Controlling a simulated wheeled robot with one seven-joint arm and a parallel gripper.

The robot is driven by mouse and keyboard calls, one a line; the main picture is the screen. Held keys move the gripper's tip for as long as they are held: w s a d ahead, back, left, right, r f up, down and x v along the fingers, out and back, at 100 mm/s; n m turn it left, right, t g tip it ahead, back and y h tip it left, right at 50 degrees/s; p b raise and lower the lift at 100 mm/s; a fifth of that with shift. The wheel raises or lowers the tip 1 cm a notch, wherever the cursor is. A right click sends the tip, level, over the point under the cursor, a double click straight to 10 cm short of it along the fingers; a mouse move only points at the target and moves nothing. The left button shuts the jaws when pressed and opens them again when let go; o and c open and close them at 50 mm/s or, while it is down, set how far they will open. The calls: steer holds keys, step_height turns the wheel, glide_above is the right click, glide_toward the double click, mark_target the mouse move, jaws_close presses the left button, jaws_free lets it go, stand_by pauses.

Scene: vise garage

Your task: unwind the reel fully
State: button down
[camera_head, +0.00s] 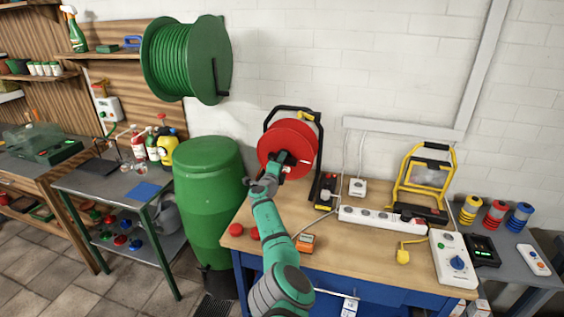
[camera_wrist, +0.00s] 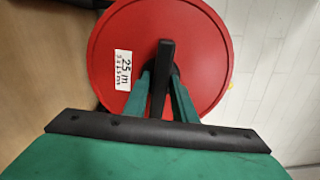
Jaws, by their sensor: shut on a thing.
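The red reel (camera_head: 296,138) stands upright in a black frame at the back left of the workbench. In the wrist view its red disc (camera_wrist: 112,62) fills the upper middle, with a white label reading "25 m" on its left part. A black handle (camera_wrist: 164,62) sticks out from the disc. My gripper (camera_wrist: 162,95) is shut on this handle, with one green finger on each side of it. In the head view my gripper (camera_head: 270,182) is at the lower left front of the reel and hides part of it. How much cable is wound behind the disc is hidden.
The workbench (camera_head: 350,262) carries a white power strip (camera_head: 378,218), an orange meter (camera_head: 306,242), a yellow work lamp (camera_head: 425,175) and a white control box (camera_head: 452,262). A green barrel (camera_head: 210,200) stands left of the bench. A green hose reel (camera_head: 185,60) hangs on the wall.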

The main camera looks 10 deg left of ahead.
steer(key=c, duration=1.6)
jaws_free()
steer(key=shift+s+a+f, duration=0.1)
steer(key=shift+a+f, duration=0.15)
steer(key=shift+c, duration=0.2)
steer(key=shift+d+r, duration=0.1)
steer(key=shift+r, duration=0.15)
steer(key=shift+d+r, duration=0.1)
steer(key=shift+r, duration=0.1)
steer(key=shift+s+r, duration=0.2)
steer(key=shift+r, duration=0.4)
steer(key=s+f, duration=0.1)
steer(key=s, duration=0.9)
steer(key=shift+s+a+f, duration=0.15)
steer(key=shift+a+f, duration=0.25)
steer(key=shift+a, duration=0.05)
steer(key=shift+d+f, duration=0.1)
